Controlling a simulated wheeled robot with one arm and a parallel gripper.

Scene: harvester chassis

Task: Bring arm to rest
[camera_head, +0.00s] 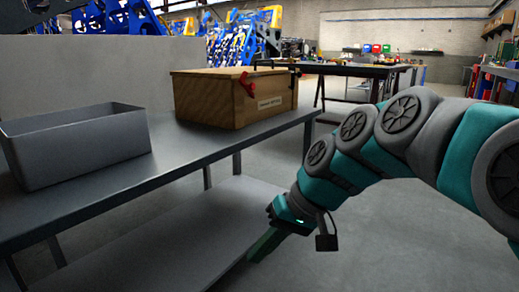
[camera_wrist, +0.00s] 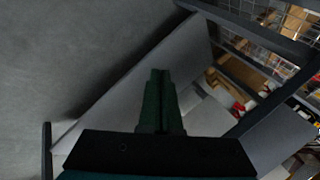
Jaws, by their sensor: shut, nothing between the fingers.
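My arm reaches in from the right in the head view, bent downward. My gripper (camera_head: 264,246) points down and to the left, at the right edge of the table's lower shelf (camera_head: 185,225). In the wrist view my gripper (camera_wrist: 161,75) shows its two green fingers together with nothing between them. The gripper is below the level of the tabletop (camera_head: 70,196). I cannot tell whether the fingertips touch the shelf.
A grey open bin (camera_head: 75,143) and a wooden box (camera_head: 234,97) with red clasps stand on the tabletop. A dark workbench (camera_head: 350,69) stands farther back. The floor (camera_head: 390,240) right of the table is clear. Shelving (camera_wrist: 268,40) shows in the wrist view.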

